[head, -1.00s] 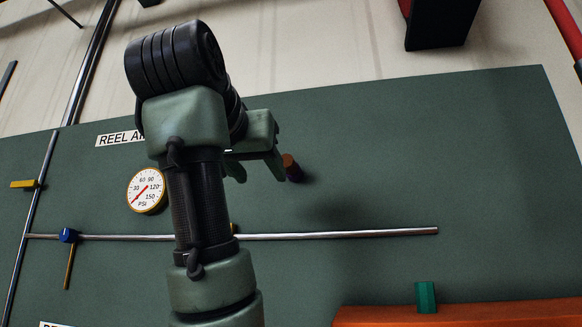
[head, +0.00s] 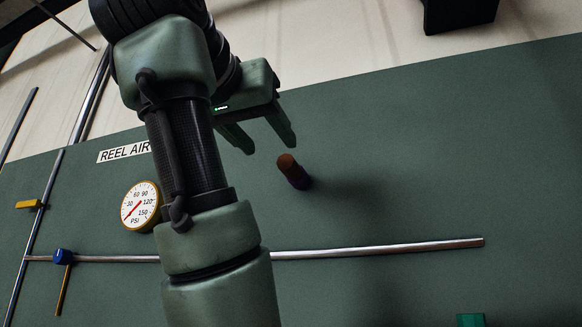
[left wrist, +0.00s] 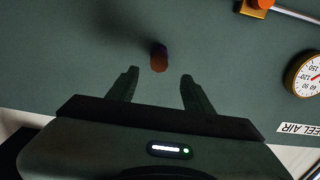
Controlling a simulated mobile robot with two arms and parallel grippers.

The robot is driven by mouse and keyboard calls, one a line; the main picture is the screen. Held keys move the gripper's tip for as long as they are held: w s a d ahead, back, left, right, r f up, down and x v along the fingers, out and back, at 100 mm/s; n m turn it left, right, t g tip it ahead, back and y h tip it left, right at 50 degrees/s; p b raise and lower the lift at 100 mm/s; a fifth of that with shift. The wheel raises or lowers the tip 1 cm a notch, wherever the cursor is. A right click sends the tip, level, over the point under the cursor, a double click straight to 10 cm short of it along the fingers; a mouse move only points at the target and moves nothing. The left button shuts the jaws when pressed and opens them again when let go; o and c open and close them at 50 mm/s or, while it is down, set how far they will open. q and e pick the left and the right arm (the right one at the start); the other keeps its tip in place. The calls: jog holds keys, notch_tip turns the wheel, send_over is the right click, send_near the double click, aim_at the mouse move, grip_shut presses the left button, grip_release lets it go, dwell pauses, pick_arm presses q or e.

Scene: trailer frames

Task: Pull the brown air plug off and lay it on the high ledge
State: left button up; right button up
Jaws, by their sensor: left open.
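The brown air plug (head: 288,163) sticks out of the green panel, with a dark purple base against the panel and a shadow to its right. My left gripper (head: 270,147) is open and empty, just above and left of the plug in the head view, apart from it. In the left wrist view the plug (left wrist: 159,57) lies beyond the fingertips, roughly centred between the two open fingers (left wrist: 159,74). The high ledge cannot be made out for certain. My right gripper is not in view.
A pressure gauge (head: 141,206) and a REEL AIR label (head: 124,152) are on the panel at left. A metal pipe (head: 380,248) runs across below the plug, with a blue valve (head: 63,257) at left. A green block (head: 471,320) shows at the bottom edge. The panel right of the plug is clear.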

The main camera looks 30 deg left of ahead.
aim_at(284, 162)
pick_arm(q)
jog(key=p+x, duration=0.2)
jog(key=x, duration=0.4)
jog(key=shift+w+d+f, duration=0.1)
jog(key=shift+w, duration=0.05)
jog(key=x, duration=0.2)
jog(key=shift+w+p, duration=0.25)
jog(key=shift+p, duration=0.15)
jog(key=shift+w+a, duration=0.2)
jog(key=shift+w, duration=0.35)
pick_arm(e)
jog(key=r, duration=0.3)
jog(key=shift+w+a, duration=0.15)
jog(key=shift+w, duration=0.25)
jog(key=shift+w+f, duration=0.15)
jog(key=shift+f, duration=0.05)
pick_arm(q)
grip_shut()
